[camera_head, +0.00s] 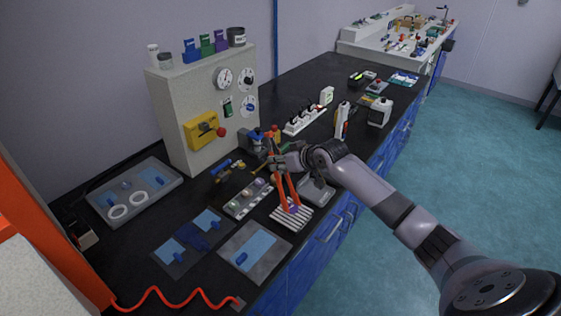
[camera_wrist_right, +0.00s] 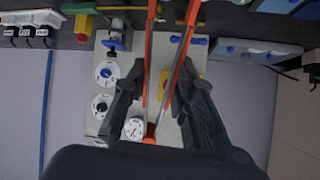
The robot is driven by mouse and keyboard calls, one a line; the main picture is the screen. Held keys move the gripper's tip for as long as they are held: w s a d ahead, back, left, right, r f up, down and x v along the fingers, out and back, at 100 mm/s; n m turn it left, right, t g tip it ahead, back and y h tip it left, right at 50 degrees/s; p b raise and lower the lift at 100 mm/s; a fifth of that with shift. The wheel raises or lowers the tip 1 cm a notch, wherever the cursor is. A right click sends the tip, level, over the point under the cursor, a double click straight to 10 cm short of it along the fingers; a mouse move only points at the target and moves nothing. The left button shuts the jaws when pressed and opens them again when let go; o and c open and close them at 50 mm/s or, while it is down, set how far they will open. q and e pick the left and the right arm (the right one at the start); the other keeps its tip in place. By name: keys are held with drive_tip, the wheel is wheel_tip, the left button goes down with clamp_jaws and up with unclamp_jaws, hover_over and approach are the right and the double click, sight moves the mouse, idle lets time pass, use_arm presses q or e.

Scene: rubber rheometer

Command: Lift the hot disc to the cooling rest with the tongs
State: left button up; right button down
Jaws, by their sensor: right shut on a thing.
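My right gripper (camera_head: 274,163) is shut on the orange-red tongs (camera_head: 281,188), which point down from it. In the right wrist view my right gripper (camera_wrist_right: 153,88) has its two fingers on either side of the long tong arms (camera_wrist_right: 180,58). The tong tips are at a white ribbed rack (camera_head: 281,220), which looks like the cooling rest. A small purple disc-like thing (camera_head: 294,209) shows at the tips; I cannot tell whether it is gripped or touching the ribs. My left gripper is not in view.
A beige instrument cabinet (camera_head: 177,113) with gauges stands behind. The bench edge is close on the right.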

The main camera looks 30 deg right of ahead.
drive_tip(key=shift+r, duration=0.1)
drive_tip(key=c, duration=1.7)
unclamp_jaws()
wheel_tip(320, 180, up, 10)
drive_tip(key=p, duration=1)
drive_tip(key=shift+r, duration=0.1)
